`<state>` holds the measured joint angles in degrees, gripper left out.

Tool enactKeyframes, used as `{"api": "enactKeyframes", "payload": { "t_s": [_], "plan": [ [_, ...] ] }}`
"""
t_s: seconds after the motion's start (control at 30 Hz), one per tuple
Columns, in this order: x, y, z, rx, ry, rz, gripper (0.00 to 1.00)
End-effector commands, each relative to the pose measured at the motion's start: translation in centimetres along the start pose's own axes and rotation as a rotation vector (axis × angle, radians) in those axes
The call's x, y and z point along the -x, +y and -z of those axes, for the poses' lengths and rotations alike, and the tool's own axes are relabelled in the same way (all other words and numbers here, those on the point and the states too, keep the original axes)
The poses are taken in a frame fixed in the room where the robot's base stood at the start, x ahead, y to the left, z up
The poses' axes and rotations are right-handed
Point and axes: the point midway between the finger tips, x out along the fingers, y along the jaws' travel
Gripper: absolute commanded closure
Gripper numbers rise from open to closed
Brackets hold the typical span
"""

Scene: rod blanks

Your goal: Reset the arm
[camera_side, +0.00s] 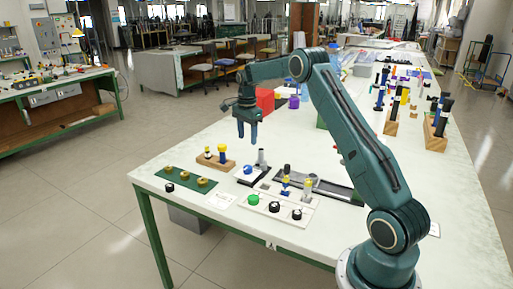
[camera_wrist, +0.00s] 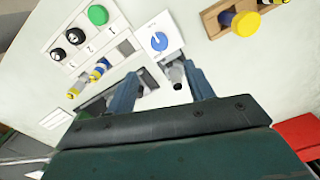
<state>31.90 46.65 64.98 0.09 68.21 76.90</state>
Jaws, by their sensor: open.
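My gripper (camera_side: 247,138) hangs above the white table (camera_side: 360,250), pointing down, with its blue fingers apart and nothing held. In the wrist view my gripper (camera_wrist: 161,85) shows its two fingers spread. A grey post with a dark end (camera_wrist: 176,76) shows between them in that picture; in the side view the grey post (camera_side: 262,158) stands on the table, lower than the fingertips. A white card with a blue dial (camera_wrist: 159,41) lies beside it. A wooden block (camera_wrist: 214,22) with yellow-topped pieces is near it.
A white tray (camera_side: 264,206) holds green and black round pieces. A green mat (camera_side: 158,177) carries brass rings. A dark tray (camera_side: 331,189) lies behind them. Wooden racks (camera_side: 434,139) with dark rods stand at right. A red box (camera_side: 265,98) stands behind my gripper.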

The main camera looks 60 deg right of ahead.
Motion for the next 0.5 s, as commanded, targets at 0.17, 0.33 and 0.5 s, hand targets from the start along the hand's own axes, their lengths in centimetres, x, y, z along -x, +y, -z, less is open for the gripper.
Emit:
{"api": "enactKeyframes", "payload": {
  "t_s": [0.17, 0.33, 0.5],
  "plan": [
    [0.88, 0.03, 0.00, 0.000, 0.000, 0.000, 0.47],
    [0.97, 0.03, 0.00, 0.000, 0.000, 0.000, 0.47],
    [0.97, 0.03, -0.01, 0.000, 0.000, 0.000, 0.47]
  ]
}}
